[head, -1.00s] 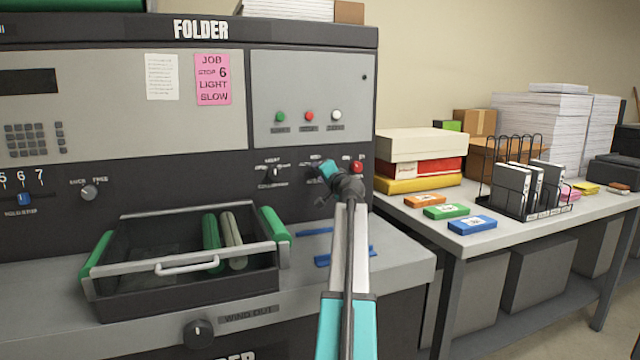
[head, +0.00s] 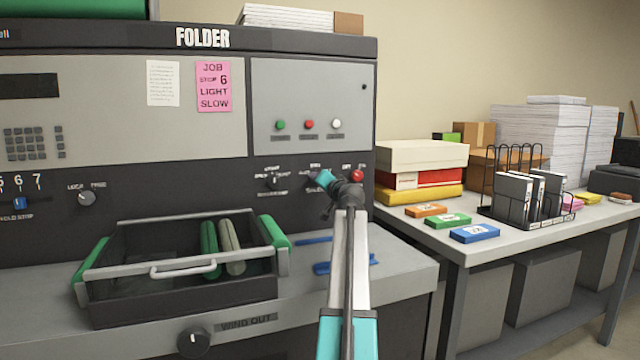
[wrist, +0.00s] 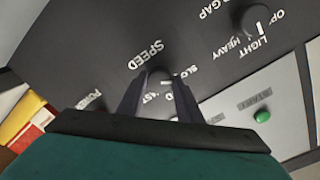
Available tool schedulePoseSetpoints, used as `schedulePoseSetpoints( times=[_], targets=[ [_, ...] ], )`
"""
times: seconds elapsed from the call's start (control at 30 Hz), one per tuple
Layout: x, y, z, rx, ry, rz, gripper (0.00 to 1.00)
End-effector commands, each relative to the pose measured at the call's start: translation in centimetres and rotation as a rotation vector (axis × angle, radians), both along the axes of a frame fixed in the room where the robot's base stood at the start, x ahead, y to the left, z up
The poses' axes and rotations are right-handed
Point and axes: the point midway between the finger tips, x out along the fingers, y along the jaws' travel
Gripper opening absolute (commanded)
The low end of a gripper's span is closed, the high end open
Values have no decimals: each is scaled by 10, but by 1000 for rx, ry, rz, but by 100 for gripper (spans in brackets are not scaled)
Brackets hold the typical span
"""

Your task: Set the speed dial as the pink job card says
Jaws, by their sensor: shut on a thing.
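The pink job card (head: 213,87) on the folder's upper panel reads JOB, STOP 6, LIGHT, SLOW. My gripper (wrist: 158,82) is at the dark lower panel in the wrist view, with its two fingers shut on the speed dial (wrist: 160,74) beside the SPEED lettering. A SLOW label and part of a FAST label show near the fingers. The dial's pointer is hidden, so its setting cannot be read. In the head view my teal wrist covers the dial and most of the fingers.
The gap dial (wrist: 257,20) with HEAVY and LIGHT labels is close by. A red button (head: 357,175) sits right of my wrist. An open tray (head: 180,295) with green and grey rollers juts out at left. A side table (head: 490,245) holds boxes and paper.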

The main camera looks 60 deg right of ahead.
Motion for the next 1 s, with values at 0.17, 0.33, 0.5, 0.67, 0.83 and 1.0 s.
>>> schedulePoseSetpoints(
  times=[0.17, 0.33, 0.5, 0.67, 0.83, 1.0],
  targets=[
    [1, 1, -1, 1, 3, 3, 51],
    [0, 0, -1, 1, 1, 1, 51],
    [0, 1, 0, 1, 0, 1, 51],
    [-5, 4, 0, 1, -1, 0, 51],
    [-14, 12, 1, 0, -1, 1, 51],
    [-29, 23, 1, 0, -1, -1, 51]
  ],
)
